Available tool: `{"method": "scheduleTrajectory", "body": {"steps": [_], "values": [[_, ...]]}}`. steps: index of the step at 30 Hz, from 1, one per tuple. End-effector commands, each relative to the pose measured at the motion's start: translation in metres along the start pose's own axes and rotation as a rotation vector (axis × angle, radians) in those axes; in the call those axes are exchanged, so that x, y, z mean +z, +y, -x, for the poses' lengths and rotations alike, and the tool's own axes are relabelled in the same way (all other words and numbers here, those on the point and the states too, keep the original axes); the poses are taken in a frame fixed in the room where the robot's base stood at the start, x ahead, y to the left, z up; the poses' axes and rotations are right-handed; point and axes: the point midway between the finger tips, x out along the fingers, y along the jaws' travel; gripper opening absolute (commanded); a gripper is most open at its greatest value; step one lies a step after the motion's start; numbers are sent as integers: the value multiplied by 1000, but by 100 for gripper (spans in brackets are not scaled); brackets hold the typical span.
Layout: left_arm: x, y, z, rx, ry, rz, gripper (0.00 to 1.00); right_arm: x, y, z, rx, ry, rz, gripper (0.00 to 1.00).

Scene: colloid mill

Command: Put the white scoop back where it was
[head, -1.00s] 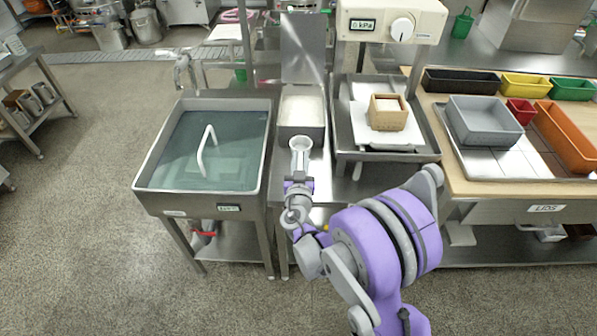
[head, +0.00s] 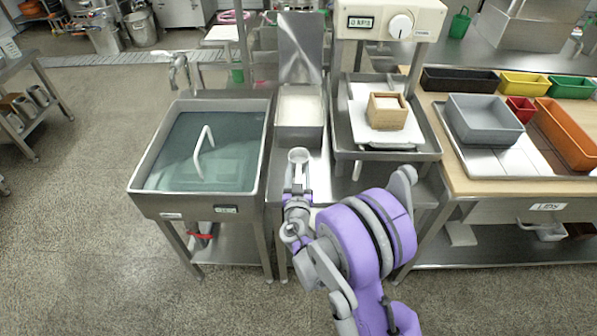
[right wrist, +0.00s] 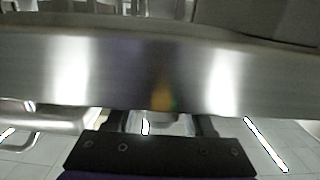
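The white scoop (head: 299,157) is in my right gripper (head: 298,188), its cup pointing away from me toward the steel bin. In the head view it appears just in front of the steel bin (head: 301,137), which is filled with white material and has its lid (head: 301,48) raised. In the right wrist view, my right gripper (right wrist: 163,124) has its fingers on either side of a pale piece, probably the scoop; most of it is hidden behind a steel edge. My left gripper is not in view.
A steel water tank (head: 143,204) with a white handle in it stands left. A press with a kPa dial (head: 402,26) and a wooden mould (head: 387,117) stand right. Coloured trays, including a grey one (head: 484,133), sit on the right table.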

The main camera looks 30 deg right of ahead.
Motion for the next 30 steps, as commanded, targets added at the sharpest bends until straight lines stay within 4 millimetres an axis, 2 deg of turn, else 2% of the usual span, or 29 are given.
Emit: {"method": "scheduleTrajectory", "body": {"steps": [11, 14, 24, 30], "values": [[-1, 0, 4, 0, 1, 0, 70, -5, 0, 1, 0, 0, 0, 56], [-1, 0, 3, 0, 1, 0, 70, -4, 0, 15, -1, 0, 0, 56], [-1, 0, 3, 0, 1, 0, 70, -4, -1, 87, -3, 0, 0, 56], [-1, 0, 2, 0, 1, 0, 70, -3, -1, 114, -1, 0, 0, 56]]}}
